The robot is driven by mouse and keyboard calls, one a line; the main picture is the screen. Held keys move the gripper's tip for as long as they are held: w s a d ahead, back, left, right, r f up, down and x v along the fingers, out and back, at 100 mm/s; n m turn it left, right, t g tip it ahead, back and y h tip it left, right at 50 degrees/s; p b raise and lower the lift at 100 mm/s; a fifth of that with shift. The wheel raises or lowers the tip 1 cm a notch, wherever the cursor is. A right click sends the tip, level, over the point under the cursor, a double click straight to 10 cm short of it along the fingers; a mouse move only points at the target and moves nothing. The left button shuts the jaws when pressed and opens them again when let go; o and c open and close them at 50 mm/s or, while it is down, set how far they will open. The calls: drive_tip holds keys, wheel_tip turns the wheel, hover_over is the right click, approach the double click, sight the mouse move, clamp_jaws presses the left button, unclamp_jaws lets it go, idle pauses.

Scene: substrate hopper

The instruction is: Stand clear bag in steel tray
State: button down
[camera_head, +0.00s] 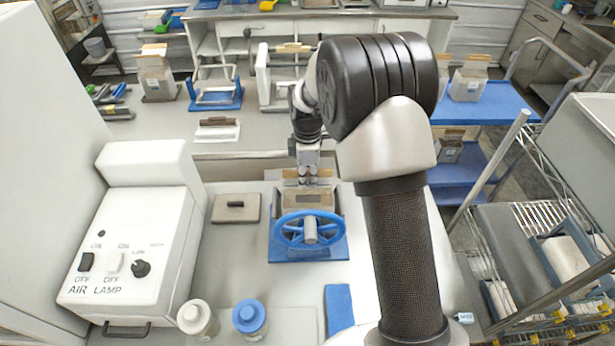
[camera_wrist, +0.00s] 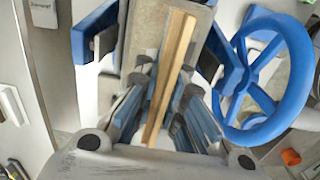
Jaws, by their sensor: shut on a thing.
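My gripper (camera_head: 308,180) points down over the blue-framed press with the blue handwheel (camera_head: 296,241). In the wrist view my gripper (camera_wrist: 163,115) is shut on a thin tan strip (camera_wrist: 172,70), which looks like the top edge of a bag. A grey-brown body (camera_head: 308,198) shows below the gripper, inside the blue frame; I cannot tell whether it is the clear bag, as the fingers and the wheel cover part of it. At the back left, another clear bag (camera_head: 154,68) with a brown top stands upright on a grey tray-like base (camera_head: 160,96). I cannot tell for sure which thing is the steel tray.
A white AIR LAMP control box (camera_head: 135,245) stands at the left. Two lidded jars, white (camera_head: 195,318) and blue (camera_head: 249,317), stand in front. A blue cart (camera_head: 485,103) bears more bags at the right.

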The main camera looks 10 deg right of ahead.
drive_tip(key=shift+r, duration=0.15)
drive_tip(key=c, duration=1.6)
unclamp_jaws()
drive_tip(key=shift+s, duration=0.15)
